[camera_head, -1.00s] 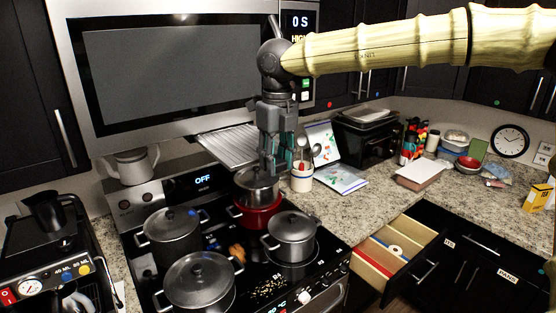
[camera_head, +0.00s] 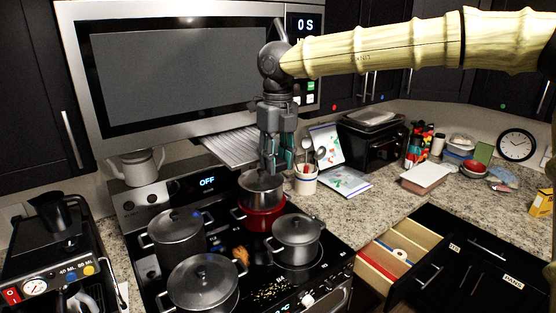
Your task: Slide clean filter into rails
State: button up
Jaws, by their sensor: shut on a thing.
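The filter (camera_head: 229,147) is a flat, silver, ridged panel. It is slightly tilted just below the microwave's underside, above the back of the stove. My gripper (camera_head: 271,167) points down at the filter's right end, in front of the microwave's lower right part. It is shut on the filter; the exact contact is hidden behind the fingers. The fingertips hang close above the lidded pot on the back right burner. The rails cannot be made out in this view.
The microwave (camera_head: 185,58) hangs over the stove. A red-based pot (camera_head: 264,222) stands below my gripper, with several grey lidded pots nearby. A utensil crock (camera_head: 305,183) is close on the right. An open drawer (camera_head: 399,252) juts out at lower right. Some counter is clear.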

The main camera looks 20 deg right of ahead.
aim_at(246, 143)
jog(key=shift+w+a, duration=0.85)
jog(key=shift+w, duration=1.5)
jog(key=shift+w+a, duration=0.9)
jog(key=shift+w, duration=1.45)
jog(key=shift+w+a, duration=0.85)
jog(key=shift+w, duration=1.5)
dwell(1.0)
